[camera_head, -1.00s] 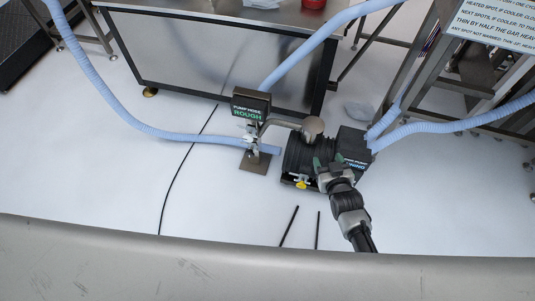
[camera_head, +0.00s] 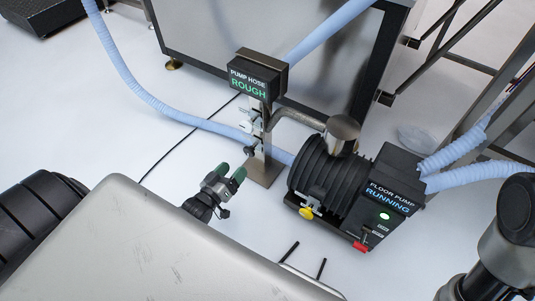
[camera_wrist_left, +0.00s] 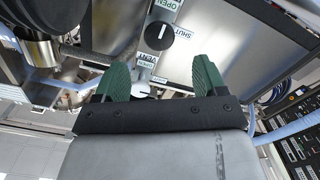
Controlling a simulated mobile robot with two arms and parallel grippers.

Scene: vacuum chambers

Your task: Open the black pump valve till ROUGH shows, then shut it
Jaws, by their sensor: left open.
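The pump hose sign (camera_head: 257,75) on its post reads ROUGH in green.
The floor pump (camera_head: 392,190) stands right of the post and reads RUNNING, with a green light. Blue hoses (camera_head: 150,121) run across the floor and to the pump. A steel cabinet (camera_head: 230,45) stands behind. My right arm shows at the right edge.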

